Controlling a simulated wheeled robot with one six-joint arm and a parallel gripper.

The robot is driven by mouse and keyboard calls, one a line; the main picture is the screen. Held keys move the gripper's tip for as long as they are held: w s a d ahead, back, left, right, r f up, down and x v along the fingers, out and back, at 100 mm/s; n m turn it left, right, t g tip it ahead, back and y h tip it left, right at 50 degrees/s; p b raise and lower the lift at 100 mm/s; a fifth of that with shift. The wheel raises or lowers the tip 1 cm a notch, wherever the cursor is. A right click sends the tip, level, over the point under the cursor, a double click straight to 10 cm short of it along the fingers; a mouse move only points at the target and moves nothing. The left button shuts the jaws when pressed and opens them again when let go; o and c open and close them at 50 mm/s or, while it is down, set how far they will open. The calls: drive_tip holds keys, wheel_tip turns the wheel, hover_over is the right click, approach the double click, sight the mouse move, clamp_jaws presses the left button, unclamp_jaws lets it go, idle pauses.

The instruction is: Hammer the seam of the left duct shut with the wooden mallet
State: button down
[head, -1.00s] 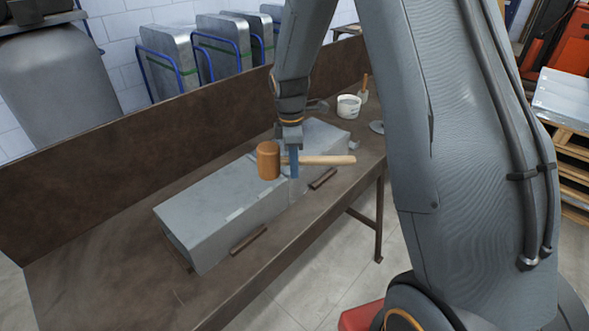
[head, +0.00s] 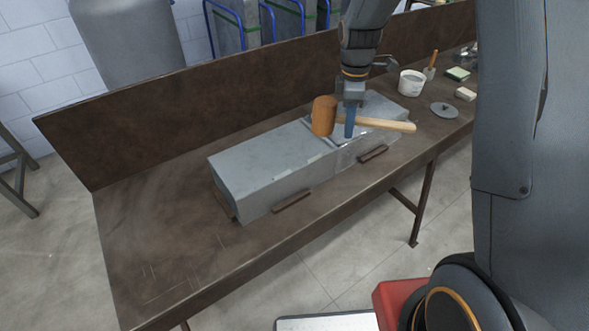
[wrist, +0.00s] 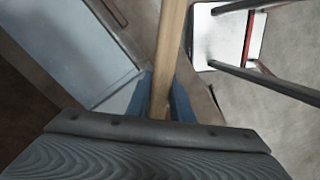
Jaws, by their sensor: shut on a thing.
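The left duct (head: 262,168) is a grey sheet-metal box lying along the brown workbench (head: 160,245), with a few lighter patches along its front top edge. A second grey duct section (head: 385,106) adjoins it on the right, partly hidden behind my gripper and the mallet. My gripper (head: 350,124) points down with its blue fingers shut on the handle of the wooden mallet (head: 324,116). The mallet is held level over the ducts, its orange-brown head to the left and its handle to the right. In the wrist view the handle (wrist: 170,45) runs between the blue fingers.
Brown bars (head: 292,200) and (head: 373,153) lie along the ducts' front side. A white tub (head: 412,83), a grey disc (head: 444,110) and small blocks (head: 465,94) stand at the bench's right end. A brown backboard (head: 190,125) rises behind. The bench's left end is clear.

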drive_tip(key=shift+a, duration=0.1)
drive_tip(key=s+a, duration=0.7)
drive_tip(key=a, duration=0.5)
drive_tip(key=shift+s+f, duration=0.2)
drive_tip(key=shift+s, duration=0.1)
drive_tip(key=shift+a, duration=0.1)
wheel_tip(320, 180, down, 9)
drive_tip(key=b, duration=0.4)
wheel_tip(320, 180, up, 9)
drive_tip(key=p, duration=0.4)
drive_tip(key=shift+r, duration=0.1)
